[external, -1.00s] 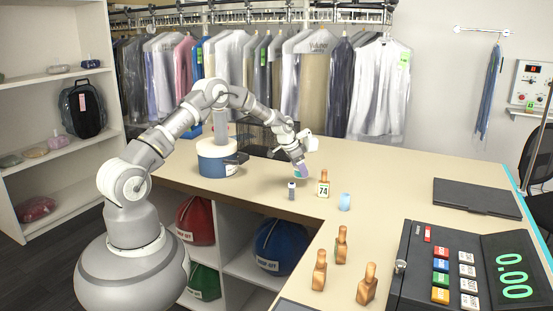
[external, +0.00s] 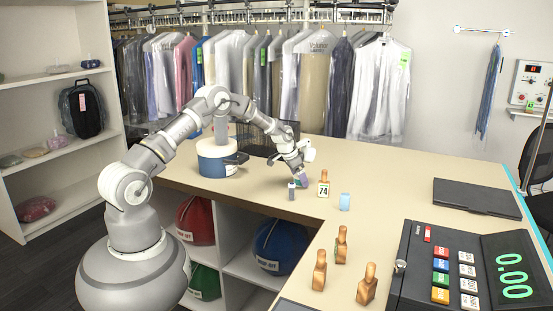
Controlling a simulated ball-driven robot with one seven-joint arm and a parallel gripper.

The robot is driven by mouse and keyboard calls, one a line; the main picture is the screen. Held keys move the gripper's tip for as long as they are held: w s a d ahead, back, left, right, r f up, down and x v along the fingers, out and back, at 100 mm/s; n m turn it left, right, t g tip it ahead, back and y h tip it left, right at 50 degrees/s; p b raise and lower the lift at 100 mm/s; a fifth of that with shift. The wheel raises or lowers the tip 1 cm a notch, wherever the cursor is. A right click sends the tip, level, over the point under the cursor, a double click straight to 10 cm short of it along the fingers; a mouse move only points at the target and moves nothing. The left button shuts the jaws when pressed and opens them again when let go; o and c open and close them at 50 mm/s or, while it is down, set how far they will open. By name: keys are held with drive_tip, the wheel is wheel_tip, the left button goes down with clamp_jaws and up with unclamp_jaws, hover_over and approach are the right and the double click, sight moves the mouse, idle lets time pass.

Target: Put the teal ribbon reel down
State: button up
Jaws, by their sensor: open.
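My gripper (external: 298,171) is low over the counter (external: 390,167), just right of the round blue-and-white tub. Its jaws are open. A small purple piece with a teal edge (external: 302,182) is at the fingertips, at or very near the counter top; it appears to be the teal ribbon reel, but it is small and partly hidden by the gripper. I cannot tell whether the fingers still touch it. A small grey bottle (external: 292,192) stands close in front of it.
A wooden block tagged 74 (external: 323,185) and a light blue object (external: 345,202) stand to the right. The blue-and-white tub (external: 217,160) is on the left. Several wooden pieces and a cash register (external: 462,270) occupy the front right. The counter behind the tag is clear.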

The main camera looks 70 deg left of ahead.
drive_tip(key=p+v, duration=0.2)
drive_tip(key=v, duration=1)
drive_tip(key=shift+r, duration=0.1)
drive_tip(key=w+d+r+t+y, duration=0.15)
drive_tip(key=d+r, duration=0.35)
drive_tip(key=r, duration=0.5)
drive_tip(key=d+r+t, duration=0.2)
drive_tip(key=d+r, duration=0.2)
drive_tip(key=r, duration=0.5)
drive_tip(key=d+r+t, duration=0.1)
drive_tip(key=d+r, duration=0.4)
drive_tip(key=r, duration=0.5)
drive_tip(key=s+d+r+t, duration=0.2)
drive_tip(key=s+d+r, duration=0.3)
drive_tip(key=r, duration=0.4)
drive_tip(key=s+d+r+t+h, duration=0.1)
drive_tip(key=s+d+r+t, duration=0.1)
drive_tip(key=s+d+r, duration=0.2)
drive_tip(key=s+d+r+t, duration=0.2)
drive_tip(key=s+d+r, duration=0.3)
drive_tip(key=s+r, duration=0.4)
wheel_tip(320, 180, up, 6)
drive_tip(key=shift+d+r, duration=0.1)
drive_tip(key=shift+d, duration=0.2)
